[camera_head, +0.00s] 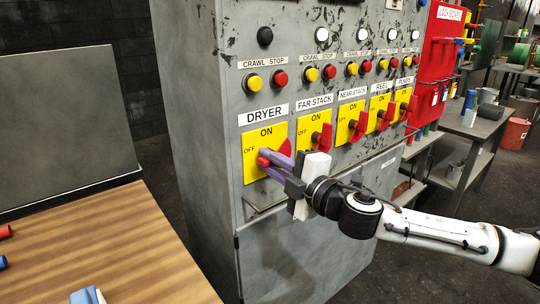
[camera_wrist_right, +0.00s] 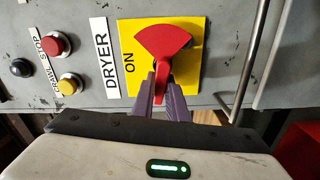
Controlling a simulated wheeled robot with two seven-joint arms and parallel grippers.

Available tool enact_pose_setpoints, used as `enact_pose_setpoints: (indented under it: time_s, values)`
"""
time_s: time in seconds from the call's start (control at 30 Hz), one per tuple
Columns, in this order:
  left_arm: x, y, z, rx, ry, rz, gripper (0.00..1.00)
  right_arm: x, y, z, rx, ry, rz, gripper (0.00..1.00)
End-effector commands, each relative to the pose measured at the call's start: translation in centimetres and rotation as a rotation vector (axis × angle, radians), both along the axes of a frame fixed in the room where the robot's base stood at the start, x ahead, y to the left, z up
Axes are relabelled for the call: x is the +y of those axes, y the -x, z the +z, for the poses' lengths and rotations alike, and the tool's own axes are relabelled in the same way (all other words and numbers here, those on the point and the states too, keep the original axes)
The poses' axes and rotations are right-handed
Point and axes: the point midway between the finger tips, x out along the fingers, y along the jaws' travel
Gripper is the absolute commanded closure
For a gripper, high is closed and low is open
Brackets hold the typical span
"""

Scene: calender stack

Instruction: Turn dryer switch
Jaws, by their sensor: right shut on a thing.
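The dryer switch is a red handle with a fan-shaped red part (camera_wrist_right: 163,40) on a yellow plate (camera_head: 250,162) marked ON and OFF, under the DRYER label (camera_head: 264,115). In the head view the handle's red tip (camera_head: 263,162) shows at the fingers, toward the OFF side. My right gripper (camera_head: 266,163) has its purple fingers closed on the handle. In the right wrist view the fingers (camera_wrist_right: 162,92) sit on both sides of the red handle, and part of the handle is hidden between them. My left gripper is not in view.
More red switches on yellow plates, such as FAR STACK (camera_head: 314,135), run to the right along the grey cabinet (camera_head: 200,120). Yellow and red CRAWL STOP buttons (camera_head: 267,80) sit above. A metal handle bar (camera_head: 266,207) is below the dryer plate. A wooden table (camera_head: 110,250) stands at left.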

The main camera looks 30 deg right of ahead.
Motion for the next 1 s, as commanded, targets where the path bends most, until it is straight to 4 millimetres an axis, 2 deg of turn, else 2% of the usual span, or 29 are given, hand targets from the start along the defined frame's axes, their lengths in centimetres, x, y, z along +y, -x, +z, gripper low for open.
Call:
enact_pose_setpoints:
  time_s: [0.37,0.93,0.97,1.0]
  values:
    - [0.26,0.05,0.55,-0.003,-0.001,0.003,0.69,0.09,0.02,-0.46,-0.012,0.168,0.001,1.00]
    - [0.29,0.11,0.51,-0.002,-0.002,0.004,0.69,0.08,0.02,-0.60,-0.013,0.196,0.001,1.00]
    - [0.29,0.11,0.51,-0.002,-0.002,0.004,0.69,0.08,0.02,-0.60,-0.013,0.196,0.001,0.84]
    - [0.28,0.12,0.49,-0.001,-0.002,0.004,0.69,0.08,0.02,-0.60,-0.013,0.196,0.001,0.77]
